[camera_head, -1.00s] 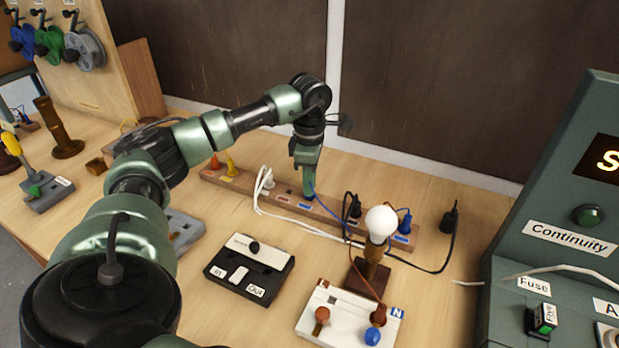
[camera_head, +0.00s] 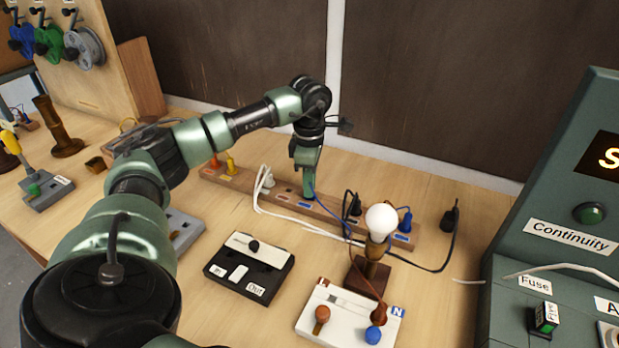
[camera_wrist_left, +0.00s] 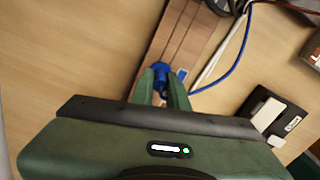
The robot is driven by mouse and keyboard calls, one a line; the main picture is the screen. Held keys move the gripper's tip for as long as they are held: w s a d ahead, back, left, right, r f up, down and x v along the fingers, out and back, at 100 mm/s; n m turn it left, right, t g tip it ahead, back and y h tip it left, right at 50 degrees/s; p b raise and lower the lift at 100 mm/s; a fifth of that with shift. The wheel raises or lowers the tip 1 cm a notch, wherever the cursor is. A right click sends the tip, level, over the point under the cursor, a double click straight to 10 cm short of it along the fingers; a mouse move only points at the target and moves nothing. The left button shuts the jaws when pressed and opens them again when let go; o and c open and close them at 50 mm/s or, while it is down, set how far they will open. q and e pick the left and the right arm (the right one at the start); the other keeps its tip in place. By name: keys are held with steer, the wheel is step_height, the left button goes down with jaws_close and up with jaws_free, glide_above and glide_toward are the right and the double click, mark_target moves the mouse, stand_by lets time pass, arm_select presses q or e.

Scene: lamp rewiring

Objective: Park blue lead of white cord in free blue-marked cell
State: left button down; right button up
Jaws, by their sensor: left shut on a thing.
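My left gripper (camera_head: 308,192) points down over the middle of the long wooden block (camera_head: 330,215). In the left wrist view the left gripper (camera_wrist_left: 161,90) is shut on the blue lead (camera_wrist_left: 160,75), a blue plug-like end with a blue wire running off to the right. The lead is at the block beside a blue-marked label (camera_wrist_left: 182,73). I cannot tell how deep it sits in the cell. The white cord (camera_head: 290,223) runs along the front of the block, with a white lead (camera_head: 268,181) standing to the left. My right gripper is not in view.
Orange and yellow leads (camera_head: 230,165) stand at the block's left end. Black and blue leads (camera_head: 405,222) stand toward its right. A lamp with a white bulb (camera_head: 381,222), a black switch box (camera_head: 248,268) and a white terminal board (camera_head: 345,320) stand in front.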

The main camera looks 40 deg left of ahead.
arm_select(q)
steer(key=shift+f, duration=0.15)
steer(key=c, duration=1.3)
jaws_free()
step_height(320, 180, up, 8)
steer(key=shift+f+b, duration=0.1)
steer(key=shift+b, duration=0.4)
